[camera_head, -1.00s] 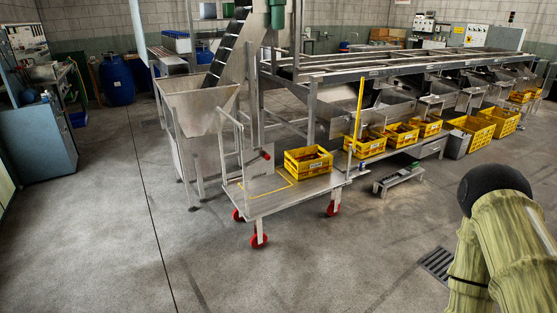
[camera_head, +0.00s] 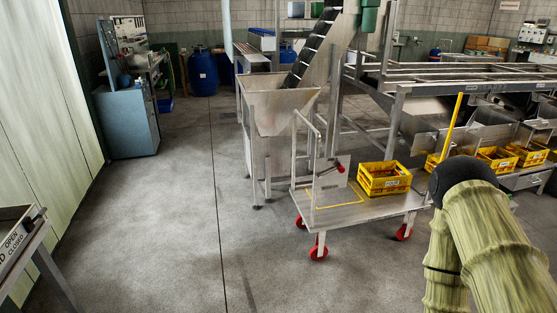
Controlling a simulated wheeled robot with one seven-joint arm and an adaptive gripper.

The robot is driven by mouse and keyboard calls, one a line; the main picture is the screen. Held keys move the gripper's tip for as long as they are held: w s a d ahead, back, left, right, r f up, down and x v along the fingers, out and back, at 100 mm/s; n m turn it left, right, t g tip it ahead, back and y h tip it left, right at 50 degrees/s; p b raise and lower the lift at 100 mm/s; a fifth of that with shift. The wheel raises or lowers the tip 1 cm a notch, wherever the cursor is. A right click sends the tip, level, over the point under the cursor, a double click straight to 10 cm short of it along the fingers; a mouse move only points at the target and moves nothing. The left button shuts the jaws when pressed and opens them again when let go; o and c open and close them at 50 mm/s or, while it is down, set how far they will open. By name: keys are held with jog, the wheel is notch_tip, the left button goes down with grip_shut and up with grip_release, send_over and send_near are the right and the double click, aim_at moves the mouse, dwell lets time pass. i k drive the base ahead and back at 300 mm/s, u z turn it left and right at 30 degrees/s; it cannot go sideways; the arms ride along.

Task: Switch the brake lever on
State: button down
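A small lever with a red knob (camera_head: 340,168) stands at the handle end of a metal platform cart (camera_head: 375,213). It looks like the brake lever, but it is too small to tell its setting. The cart has a tubular push handle (camera_head: 308,128) on its left side and red wheels. A yellow crate (camera_head: 384,178) sits on its deck. My sleeved arm fills the lower right and hides part of the floor to the right of the cart. My gripper is out of view.
A metal hopper (camera_head: 277,105) stands close behind the cart, with the sizer line (camera_head: 440,85) behind to the right. A table with an OPEN/CLOSED sign (camera_head: 12,243) is at the lower left. A cabinet (camera_head: 130,122) is farther back. The floor (camera_head: 170,220) between is free.

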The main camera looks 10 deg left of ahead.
aim_at(340, 168)
jog(key=u, duration=0.65)
jog(key=i, duration=1.4)
jog(key=z, duration=0.5)
